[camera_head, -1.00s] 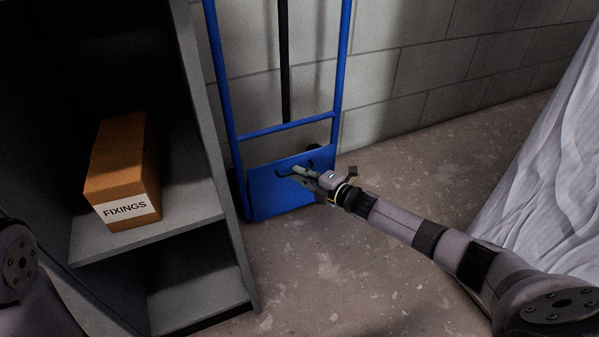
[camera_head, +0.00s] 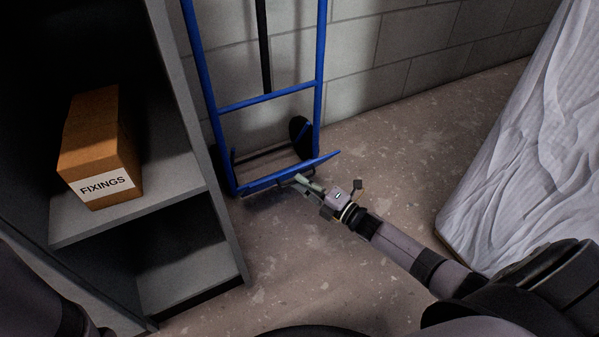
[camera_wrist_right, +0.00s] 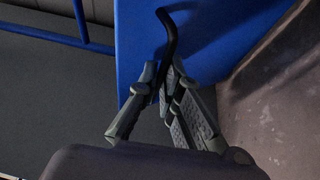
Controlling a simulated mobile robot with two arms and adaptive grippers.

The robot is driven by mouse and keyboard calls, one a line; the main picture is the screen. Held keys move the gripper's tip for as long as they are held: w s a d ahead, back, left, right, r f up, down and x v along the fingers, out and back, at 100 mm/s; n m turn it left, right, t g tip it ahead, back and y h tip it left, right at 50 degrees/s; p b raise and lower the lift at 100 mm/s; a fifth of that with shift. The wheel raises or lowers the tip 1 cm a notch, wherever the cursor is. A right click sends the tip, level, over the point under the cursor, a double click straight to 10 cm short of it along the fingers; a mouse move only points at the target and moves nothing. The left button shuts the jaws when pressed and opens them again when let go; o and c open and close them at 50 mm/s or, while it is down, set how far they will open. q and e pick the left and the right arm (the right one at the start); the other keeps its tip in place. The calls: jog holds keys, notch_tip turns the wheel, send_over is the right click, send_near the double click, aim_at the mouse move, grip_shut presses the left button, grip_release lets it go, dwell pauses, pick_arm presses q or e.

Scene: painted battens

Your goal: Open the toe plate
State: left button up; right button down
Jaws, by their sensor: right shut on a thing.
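The blue toe plate (camera_head: 285,174) hangs at the foot of a blue hand truck (camera_head: 268,100). In the head view it is swung well down from the upright frame, and I see it almost edge-on. In the right wrist view its blue face (camera_wrist_right: 205,35) fills the top middle, with a bent black handle (camera_wrist_right: 169,32) on it. My right gripper (camera_head: 302,182) is at the plate's front edge. Its fingers (camera_wrist_right: 160,88) are shut on the handle's end. My left gripper is out of view.
A grey shelf unit (camera_head: 195,275) stands close at the left, with a FIXINGS carton (camera_head: 100,150) on it. A block wall (camera_head: 400,50) is behind. A white sheet (camera_head: 520,130) hangs at right. The concrete floor (camera_head: 290,270) in front is clear.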

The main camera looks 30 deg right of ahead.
jog(key=shift+s+f, duration=0.3)
jog(key=shift+f, duration=0.35)
jog(key=c, duration=2.1)
grip_release()
jog(key=shift+f, duration=0.1)
jog(key=o, duration=0.3)
jog(key=shift+w, duration=0.1)
jog(key=shift+o, duration=0.2)
jog(key=shift+r, duration=0.2)
jog(key=v, duration=1.2)
jog(key=shift+c, duration=0.2)
